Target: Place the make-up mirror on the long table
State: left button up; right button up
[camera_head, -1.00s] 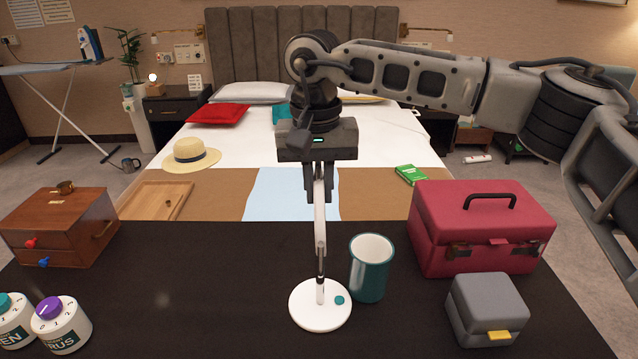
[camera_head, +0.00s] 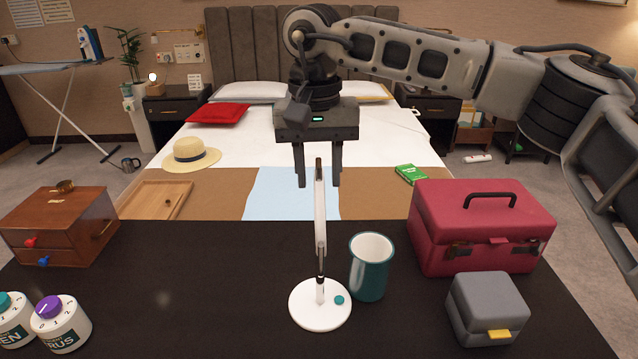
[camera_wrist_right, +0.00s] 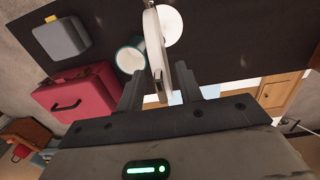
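The make-up mirror (camera_head: 320,215) stands upright on the dark long table (camera_head: 210,290), seen edge-on, with its round white base (camera_head: 318,305) flat on the surface. My right gripper (camera_head: 318,182) is above and behind the mirror's head, fingers apart and pointing down, holding nothing. In the right wrist view the mirror (camera_wrist_right: 156,50) passes between the open fingers (camera_wrist_right: 170,85) without either finger visibly gripping it. My left gripper is not in view.
A teal cup (camera_head: 370,270) stands close beside the mirror base. A red case (camera_head: 480,230) and a grey box (camera_head: 486,305) are to the right. A wooden drawer box (camera_head: 60,228) and dial containers (camera_head: 60,325) are at left. The table's left middle is clear.

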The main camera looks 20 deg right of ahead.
jog(key=r, duration=0.8)
jog(key=shift+a+r, duration=0.15)
jog(key=shift+a, duration=0.05)
jog(key=shift+r, duration=0.55)
jog(key=shift+f, duration=0.1)
